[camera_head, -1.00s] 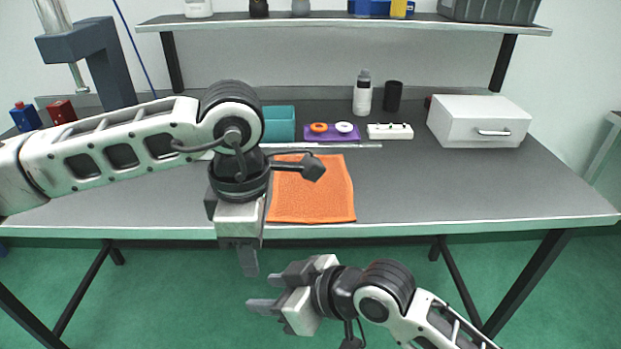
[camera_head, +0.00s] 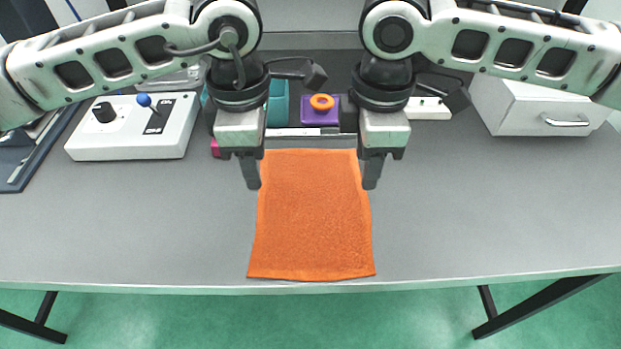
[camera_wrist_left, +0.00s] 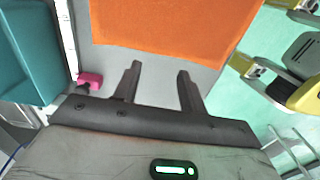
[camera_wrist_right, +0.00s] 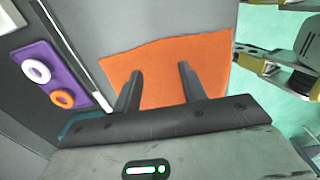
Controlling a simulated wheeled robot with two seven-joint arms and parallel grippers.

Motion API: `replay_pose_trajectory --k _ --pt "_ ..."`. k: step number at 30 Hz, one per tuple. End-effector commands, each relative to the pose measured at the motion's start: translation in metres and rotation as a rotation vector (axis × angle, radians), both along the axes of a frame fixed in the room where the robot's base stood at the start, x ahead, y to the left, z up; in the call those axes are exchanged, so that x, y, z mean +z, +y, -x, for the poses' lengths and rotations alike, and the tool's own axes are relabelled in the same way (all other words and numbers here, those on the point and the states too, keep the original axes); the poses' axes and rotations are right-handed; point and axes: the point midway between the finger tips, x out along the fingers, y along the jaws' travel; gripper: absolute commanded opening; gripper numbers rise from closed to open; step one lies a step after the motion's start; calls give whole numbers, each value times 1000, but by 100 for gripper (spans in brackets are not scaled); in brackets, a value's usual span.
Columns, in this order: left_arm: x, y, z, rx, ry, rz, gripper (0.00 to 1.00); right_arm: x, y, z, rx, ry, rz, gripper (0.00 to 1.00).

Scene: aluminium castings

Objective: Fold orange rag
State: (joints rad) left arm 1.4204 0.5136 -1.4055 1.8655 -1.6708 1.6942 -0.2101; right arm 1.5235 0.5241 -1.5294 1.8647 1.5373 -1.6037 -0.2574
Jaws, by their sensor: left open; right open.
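The orange rag (camera_head: 312,222) lies flat and spread out on the grey table, its near edge close to the table's front edge. My right gripper (camera_head: 371,186) is open and empty by the rag's far right corner. In the left wrist view the rag (camera_wrist_left: 175,25) lies just beyond the open fingers (camera_wrist_left: 158,75). In the right wrist view the rag (camera_wrist_right: 160,75) shows between and beyond the open fingers (camera_wrist_right: 160,75).
A white control box (camera_head: 135,140) with a black knob and blue lever stands on the left. Behind the rag are a teal bin (camera_head: 278,103), a purple tray (camera_head: 312,116) with an orange ring and a white strip. A white drawer box (camera_head: 540,108) stands right.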

Motion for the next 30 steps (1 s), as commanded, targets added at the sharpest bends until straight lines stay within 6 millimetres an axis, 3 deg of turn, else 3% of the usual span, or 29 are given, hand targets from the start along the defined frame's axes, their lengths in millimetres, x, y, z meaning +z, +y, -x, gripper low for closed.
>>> replay_pose_trajectory --k 15,30 --pt "-69 0 1 1 3 -1 42 -69 0 0 -1 0 -2 42" --pt "-80 0 0 0 0 -1 42 -80 0 0 -1 -2 -3 42"
